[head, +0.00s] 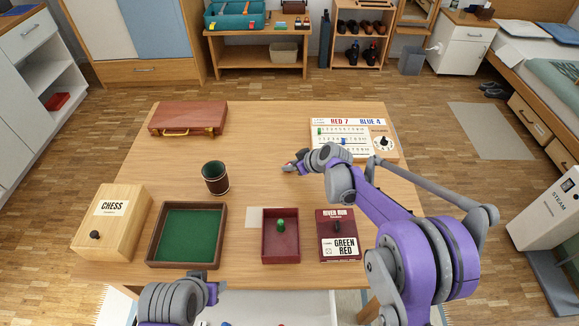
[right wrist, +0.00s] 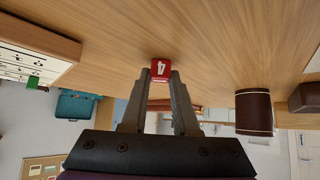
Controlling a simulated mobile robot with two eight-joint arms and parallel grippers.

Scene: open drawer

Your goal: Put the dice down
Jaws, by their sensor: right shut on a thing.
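A red die (right wrist: 160,70) with a white 4 on the face toward me sits between the fingertips of my right gripper (right wrist: 159,76) in the right wrist view. The fingers are shut on it. In the head view my right gripper (head: 290,167) is low over the middle of the wooden table (head: 260,130); the die is mostly hidden there. I cannot tell whether the die touches the tabletop. My left gripper (head: 212,292) is at the table's front edge, and its finger state is unclear.
A dark dice cup (head: 215,178) stands left of my right gripper. A green-lined tray (head: 188,232), a chess box (head: 108,222), a red box with a green piece (head: 268,245) and a River Run box (head: 338,250) line the front. A scoreboard (head: 350,125) and brown case (head: 190,113) stand behind.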

